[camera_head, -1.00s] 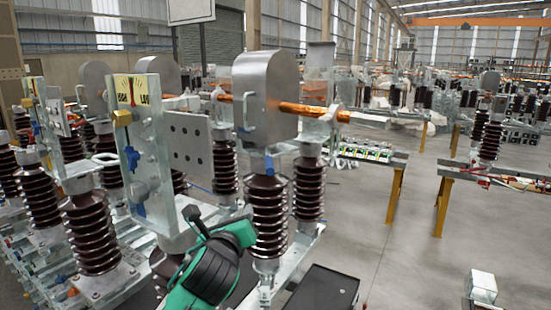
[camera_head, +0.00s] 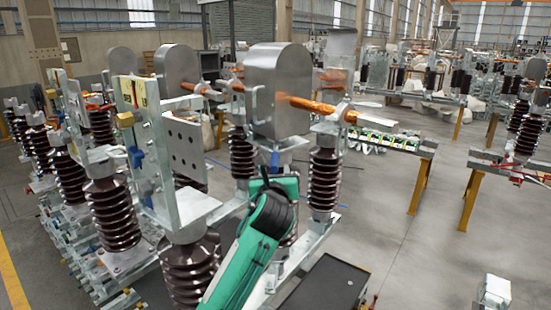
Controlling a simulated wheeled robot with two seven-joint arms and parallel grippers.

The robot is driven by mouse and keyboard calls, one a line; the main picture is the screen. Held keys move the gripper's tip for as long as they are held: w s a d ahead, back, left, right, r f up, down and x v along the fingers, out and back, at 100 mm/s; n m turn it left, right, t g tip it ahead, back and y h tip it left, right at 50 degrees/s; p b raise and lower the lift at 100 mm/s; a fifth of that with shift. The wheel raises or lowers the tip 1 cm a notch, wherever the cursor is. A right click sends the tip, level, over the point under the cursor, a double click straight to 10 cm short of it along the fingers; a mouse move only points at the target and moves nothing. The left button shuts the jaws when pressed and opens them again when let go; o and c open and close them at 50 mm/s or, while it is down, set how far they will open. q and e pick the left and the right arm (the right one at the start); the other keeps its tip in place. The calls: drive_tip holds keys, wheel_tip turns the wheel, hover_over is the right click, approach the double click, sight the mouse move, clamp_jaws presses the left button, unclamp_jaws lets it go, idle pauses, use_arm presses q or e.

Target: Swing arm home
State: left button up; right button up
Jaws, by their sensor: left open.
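The isolator frame stands at left and centre, with ribbed brown insulators (camera_head: 323,180) on grey metal beams. A rounded grey metal housing (camera_head: 279,88) sits on top at the centre, with a copper-coloured arm (camera_head: 322,107) reaching out to the right, roughly level. A looped grey handle (camera_head: 254,103) is on the housing's left side. My green and black left arm rises from the bottom centre. My left gripper (camera_head: 268,173) is mostly hidden by its own wrist, below the housing near a blue part (camera_head: 275,160). Contact cannot be told. My right gripper is out of view.
A black box (camera_head: 325,287) is at the bottom centre, close to my arm. A small pale block (camera_head: 494,291) is at bottom right. The grey floor between is clear.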

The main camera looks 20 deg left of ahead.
sight(274, 162)
use_arm(q)
drive_tip(key=p+x, duration=0.1)
drive_tip(key=x, duration=0.2)
drive_tip(key=shift+w+a+r, duration=0.15)
drive_tip(key=shift+w+a, duration=0.05)
drive_tip(key=shift+a, duration=0.05)
drive_tip(key=shift+w, duration=0.35)
drive_tip(key=shift+c, duration=1.3)
drive_tip(key=shift+a, duration=0.1)
clamp_jaws()
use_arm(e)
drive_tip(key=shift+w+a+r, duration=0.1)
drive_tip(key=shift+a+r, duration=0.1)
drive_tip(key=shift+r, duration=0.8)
